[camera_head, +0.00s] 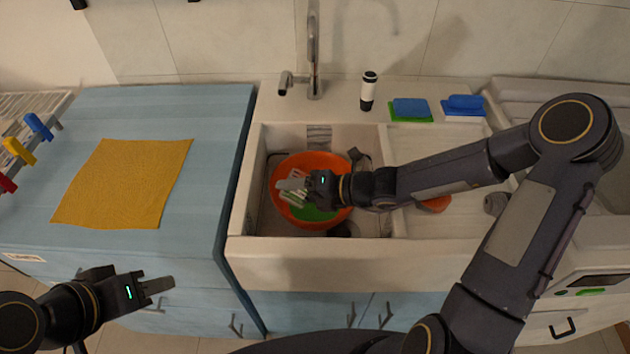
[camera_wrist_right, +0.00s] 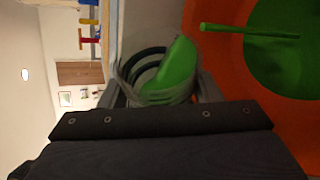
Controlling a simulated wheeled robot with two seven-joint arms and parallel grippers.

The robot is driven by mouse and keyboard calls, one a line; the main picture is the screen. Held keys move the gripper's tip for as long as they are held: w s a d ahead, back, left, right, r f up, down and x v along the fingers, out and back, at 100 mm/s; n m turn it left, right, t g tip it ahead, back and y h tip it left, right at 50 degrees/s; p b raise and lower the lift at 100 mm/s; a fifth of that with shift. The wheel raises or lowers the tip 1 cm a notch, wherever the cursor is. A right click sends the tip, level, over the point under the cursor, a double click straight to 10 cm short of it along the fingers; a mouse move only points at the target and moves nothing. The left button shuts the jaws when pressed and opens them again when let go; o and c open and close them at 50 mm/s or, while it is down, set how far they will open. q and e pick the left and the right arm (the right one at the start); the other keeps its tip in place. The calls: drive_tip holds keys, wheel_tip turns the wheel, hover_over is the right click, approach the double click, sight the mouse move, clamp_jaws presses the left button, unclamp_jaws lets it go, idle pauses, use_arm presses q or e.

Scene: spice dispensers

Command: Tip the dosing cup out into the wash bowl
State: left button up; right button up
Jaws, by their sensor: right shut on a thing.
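The orange wash bowl (camera_head: 334,164) sits in the sink, with a green patch (camera_head: 315,212) in its bottom. My right gripper (camera_head: 292,184) is over the bowl, shut on the clear dosing cup (camera_wrist_right: 150,97). In the right wrist view the cup is between the fingers, with green matter inside. A thin green streak (camera_wrist_right: 250,30) shows between the cup side and the green area in the bowl; I cannot tell whether it is a stream or a stick. My left gripper (camera_head: 160,285) is empty in front of the blue counter; its finger gap is unclear.
The sink (camera_head: 250,185) walls surround the bowl, with a tap (camera_head: 313,60) behind. A yellow cloth (camera_head: 125,185) lies on the otherwise clear blue counter (camera_head: 200,120).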

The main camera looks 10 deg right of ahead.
sight(295, 174)
drive_tip(key=shift+r+m+p, duration=0.25)
drive_tip(key=shift+m+p, duration=0.15)
drive_tip(key=shift+p, duration=0.45)
drive_tip(key=shift+w+d+r+m+g+y+p, duration=0.15)
drive_tip(key=shift+w+d+r+y+p, duration=0.2)
drive_tip(key=shift+p, duration=0.9)
drive_tip(key=shift+w+d+r+m+g+y+p, duration=0.15)
drive_tip(key=shift+r+p, duration=0.25)
drive_tip(key=shift+p, duration=0.8)
drive_tip(key=shift+w+d+r+m+y+p, duration=0.15)
drive_tip(key=shift+w+r+m+p, duration=0.2)
drive_tip(key=shift+p, duration=0.9)
drive_tip(key=shift+s, duration=0.1)
drive_tip(key=shift+w+d+r+m+y+p, duration=0.2)
drive_tip(key=shift+r+m+y+p, duration=0.35)
drive_tip(key=shift+p, duration=1.05)
